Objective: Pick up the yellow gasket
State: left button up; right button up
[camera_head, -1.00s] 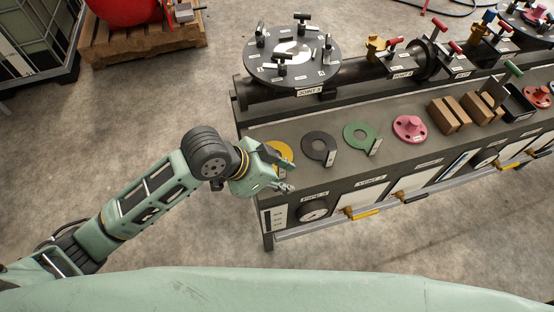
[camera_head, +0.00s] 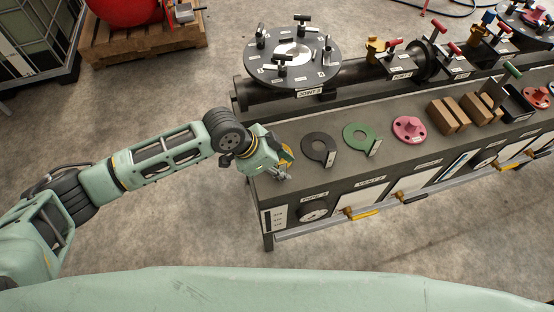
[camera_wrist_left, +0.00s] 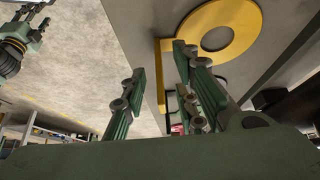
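The yellow gasket (camera_wrist_left: 252,40) is a flat ring with a bent tab (camera_wrist_left: 162,76); it lies at the left end of the grey bench. In the head view only a sliver of the gasket (camera_head: 288,153) shows, the rest hidden behind my left gripper (camera_head: 285,168). In the left wrist view my left gripper (camera_wrist_left: 158,64) is open. Its fingers stand to either side of the tab, closer on the right; contact cannot be told. A green and black gripper-like part (camera_wrist_left: 22,36), probably my right gripper, is far off and too small to read.
The bench (camera_head: 335,183) also bears a black gasket (camera_head: 319,147), a green gasket (camera_head: 359,136), a pink flanged part (camera_head: 409,129) and brown blocks (camera_head: 449,115). A round flanged plate (camera_head: 256,62) stands behind. Open floor lies left of the bench.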

pick_arm(q)
jog(key=shift+w+d+f, duration=0.1)
jog(key=shift+d+f, duration=0.15)
jog(key=shift+f, duration=0.3)
grip_shut()
jog(key=shift+r, duration=0.15)
